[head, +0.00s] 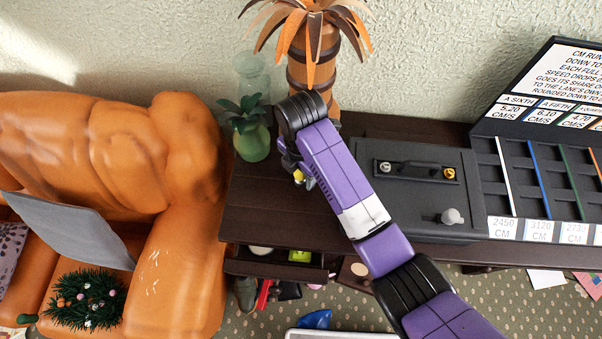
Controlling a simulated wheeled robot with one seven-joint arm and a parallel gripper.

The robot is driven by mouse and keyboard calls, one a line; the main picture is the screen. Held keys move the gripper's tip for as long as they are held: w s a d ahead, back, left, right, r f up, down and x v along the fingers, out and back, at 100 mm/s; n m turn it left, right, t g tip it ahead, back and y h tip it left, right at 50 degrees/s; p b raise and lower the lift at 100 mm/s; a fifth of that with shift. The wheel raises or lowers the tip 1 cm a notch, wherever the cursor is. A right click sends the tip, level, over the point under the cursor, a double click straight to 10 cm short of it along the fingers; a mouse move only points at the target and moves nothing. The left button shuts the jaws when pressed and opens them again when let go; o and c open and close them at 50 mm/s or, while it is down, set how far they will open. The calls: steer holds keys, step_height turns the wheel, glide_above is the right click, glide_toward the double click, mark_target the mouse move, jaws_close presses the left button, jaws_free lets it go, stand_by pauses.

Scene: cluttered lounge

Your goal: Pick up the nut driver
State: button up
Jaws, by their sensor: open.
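I cannot pick out a nut driver with certainty. A small yellow piece (299,177) shows right beside my gripper, over the dark wooden cabinet top (265,205); it is too small and too covered to name. My purple arm reaches in from the lower right, and its black wrist bends down near the plant. My gripper (291,168) is open and points down at the cabinet's left part. It is mostly hidden behind my arm, and I cannot tell whether anything lies between its fingers.
A green vase with a plant (252,140) and a wooden planter (326,68) stand close behind my gripper. A black case (425,170) and a sloped lane board (520,150) fill the right. An open drawer (275,268) juts out below. An orange sofa (180,260) stands left.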

steer(key=shift+f, duration=0.45)
jaws_close()
steer(key=shift+r, duration=0.15)
